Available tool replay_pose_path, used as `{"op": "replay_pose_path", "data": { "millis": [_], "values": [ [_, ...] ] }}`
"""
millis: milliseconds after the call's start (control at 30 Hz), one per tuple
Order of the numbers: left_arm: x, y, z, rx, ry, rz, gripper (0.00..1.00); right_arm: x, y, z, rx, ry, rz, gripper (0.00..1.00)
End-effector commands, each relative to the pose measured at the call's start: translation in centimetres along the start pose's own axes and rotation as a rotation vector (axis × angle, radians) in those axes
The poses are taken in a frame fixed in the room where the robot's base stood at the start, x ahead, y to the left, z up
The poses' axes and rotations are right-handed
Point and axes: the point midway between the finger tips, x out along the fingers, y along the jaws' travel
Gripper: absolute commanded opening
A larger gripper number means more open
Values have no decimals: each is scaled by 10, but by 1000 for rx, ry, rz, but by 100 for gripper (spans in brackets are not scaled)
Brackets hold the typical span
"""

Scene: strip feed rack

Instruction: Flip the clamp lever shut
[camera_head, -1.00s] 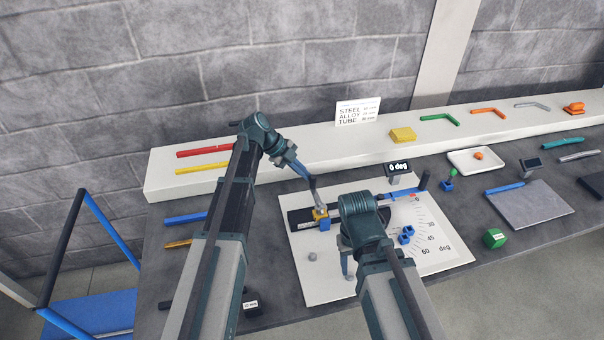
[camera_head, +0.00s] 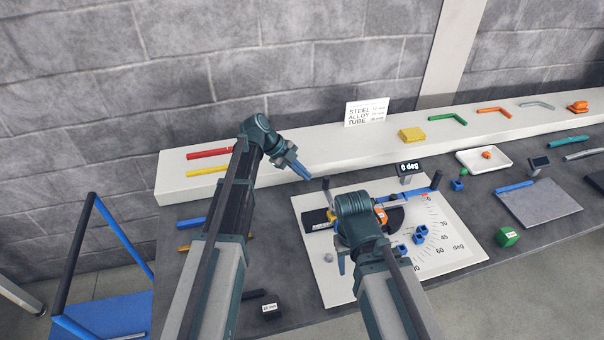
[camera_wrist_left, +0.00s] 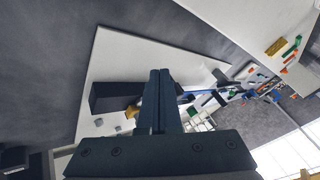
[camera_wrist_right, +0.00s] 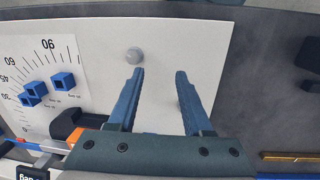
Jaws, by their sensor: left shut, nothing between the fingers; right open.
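The clamp lever (camera_head: 328,194) is a dark, thin handle standing roughly upright at the left part of the bender on the white board (camera_head: 318,283). The clamp at its foot is mostly hidden behind my right arm in the head view. A yellow clamp part (camera_wrist_left: 133,111) shows beside a black block in the left wrist view. My left gripper (camera_head: 307,176) is shut and empty, just up-left of the lever's top, apparently apart from it. My right gripper (camera_wrist_right: 158,75) is open and empty, pointing down over the board near a grey round knob (camera_wrist_right: 134,55).
Blue blocks (camera_head: 420,234) sit by the angle scale on the board. The "0 deg" display (camera_head: 408,167) stands behind it. A white shelf (camera_head: 270,183) with coloured tubes runs along the back. A green cube (camera_head: 507,236) and grey plate (camera_head: 540,202) lie to the right.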

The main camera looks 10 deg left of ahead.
Motion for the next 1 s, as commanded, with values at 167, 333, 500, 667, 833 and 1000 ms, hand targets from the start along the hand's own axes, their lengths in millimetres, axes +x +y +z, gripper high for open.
{"op": "replay_pose_path", "data": {
  "millis": [167, 333, 500, 667, 833, 1000],
  "values": [
    [-15, -7, 2, 0, -1, -1, 0, -14, 1, 1, 0, 0, 0, 50],
    [-31, -14, 5, 0, -1, 0, 0, -29, 3, 2, 0, 0, 0, 50],
    [-53, -23, 10, -2, -1, -1, 0, -48, 4, 3, 0, 0, 0, 50],
    [-79, -35, 15, 0, -1, -1, 0, -71, 7, 4, 0, 0, 0, 50],
    [-91, -38, 19, -1, -1, -1, 0, -80, 8, 5, -1, 0, 0, 50],
    [-91, -38, 20, 0, 0, 0, 0, -80, 8, 5, -1, 0, 0, 50]
  ]
}}
